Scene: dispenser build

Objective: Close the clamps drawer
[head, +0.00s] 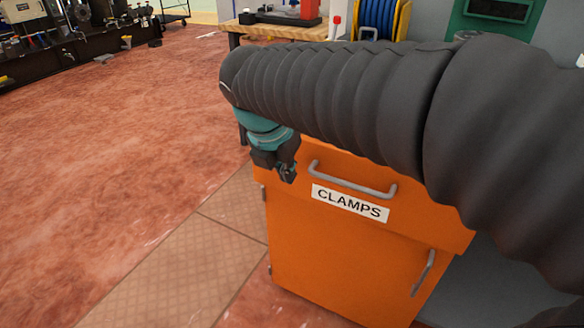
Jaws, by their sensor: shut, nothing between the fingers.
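The clamps drawer (290,194) is the orange top front of an orange cabinet, with a white label (350,202) reading CLAMPS. Its grey bar handle (352,183) runs across the front above the label. My gripper (287,174) is shut and empty, pointing down at the drawer's upper left, to the left of the handle. It overlaps the drawer front in the picture; I cannot tell whether it touches. My dark ribbed arm hides the cabinet top and the drawer's upper right, so how far the drawer stands out is unclear.
Below the drawer is an orange door (340,270) with an upright grey handle (423,273). Reddish floor (130,130) lies open to the left, with tan tiles (180,270) nearer the cabinet. A wooden bench (290,31) and a blue hose reel (378,18) stand behind.

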